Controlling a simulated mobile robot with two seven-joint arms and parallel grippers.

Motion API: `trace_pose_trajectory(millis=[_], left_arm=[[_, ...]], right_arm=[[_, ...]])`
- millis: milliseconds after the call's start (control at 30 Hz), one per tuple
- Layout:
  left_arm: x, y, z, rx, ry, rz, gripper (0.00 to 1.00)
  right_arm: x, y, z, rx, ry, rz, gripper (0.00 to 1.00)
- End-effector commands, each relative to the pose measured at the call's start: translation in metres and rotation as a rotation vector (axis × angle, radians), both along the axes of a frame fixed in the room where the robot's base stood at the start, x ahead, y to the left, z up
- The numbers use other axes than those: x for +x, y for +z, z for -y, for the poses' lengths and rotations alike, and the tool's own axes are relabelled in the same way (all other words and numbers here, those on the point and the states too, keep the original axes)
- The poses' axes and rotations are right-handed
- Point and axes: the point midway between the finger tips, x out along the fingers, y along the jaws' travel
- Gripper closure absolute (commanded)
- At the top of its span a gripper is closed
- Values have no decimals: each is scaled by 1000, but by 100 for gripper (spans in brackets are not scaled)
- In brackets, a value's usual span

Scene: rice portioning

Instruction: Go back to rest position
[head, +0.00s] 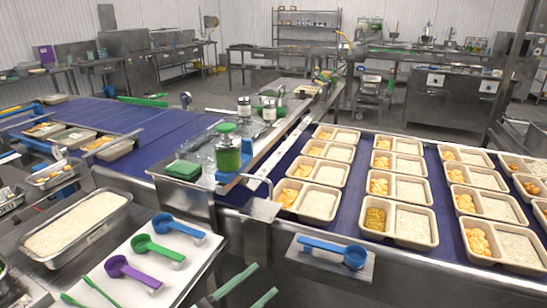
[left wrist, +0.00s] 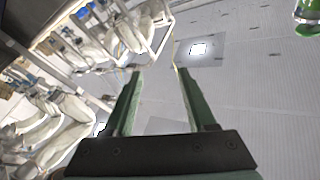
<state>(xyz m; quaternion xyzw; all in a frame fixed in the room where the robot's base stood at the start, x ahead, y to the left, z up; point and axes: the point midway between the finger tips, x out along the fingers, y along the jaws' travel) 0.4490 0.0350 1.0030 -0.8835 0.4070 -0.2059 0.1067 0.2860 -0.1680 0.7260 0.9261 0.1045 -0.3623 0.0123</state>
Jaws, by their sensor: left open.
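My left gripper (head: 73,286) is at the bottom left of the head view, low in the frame. Its two green fingers are apart with nothing visible between them. The same open fingers (left wrist: 160,85) fill the middle of the left wrist view, empty. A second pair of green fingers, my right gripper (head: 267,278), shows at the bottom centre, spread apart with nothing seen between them. Most of both arms is outside the head view.
Purple (head: 118,266), green (head: 146,244) and blue (head: 169,224) scoops lie on a white board. A rice pan (head: 132,208) is behind it. Another blue scoop (head: 350,256) rests on a metal plate. Filled trays (head: 439,239) line the blue conveyor. A green-lidded jar (head: 228,158) stands centrally.

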Motion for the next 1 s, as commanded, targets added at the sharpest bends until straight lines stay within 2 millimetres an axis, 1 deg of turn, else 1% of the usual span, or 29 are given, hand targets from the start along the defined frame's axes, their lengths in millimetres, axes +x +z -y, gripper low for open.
trace_pose_trajectory(millis=[33, 67, 100, 167, 200, 267, 300, 367, 400, 500, 600, 1000], left_arm=[[1, -21, -14, -31, 107, -93, 44], [2, -34, -24, -41, 170, -146, 44], [1, -54, -38, -46, 253, -222, 44], [-7, -88, -58, -38, 370, -349, 44], [-16, -113, -72, -25, 440, -440, 44], [-35, -150, -90, 4, 530, -578, 44], [-50, -172, -100, 26, 577, -664, 44], [-75, -202, -111, 61, 627, -783, 44], [-92, -218, -118, 83, 652, -853, 44], [-128, -248, -127, 130, 687, -992, 44], [-149, -262, -132, 156, 699, -1071, 44], [-149, -262, -132, 156, 699, -1071, 44]], right_arm=[[0, 1, 0, 0, 0, -1, 1], [0, 2, 0, 0, 0, -1, 1], [0, 2, 0, 0, 0, -1, 1], [0, 3, 0, 0, 0, -1, 1], [0, 4, 0, 0, 0, -1, 1], [0, 4, 0, 0, 0, -1, 1], [0, 5, 0, 0, 0, -1, 1], [0, 5, 0, 0, 0, -1, 1], [0, 5, 0, 0, 0, -1, 1], [0, 6, 0, 0, 0, -1, 1], [-1, 6, 0, 0, 0, -1, 1], [-1, 6, 0, 0, 0, -1, 1]])
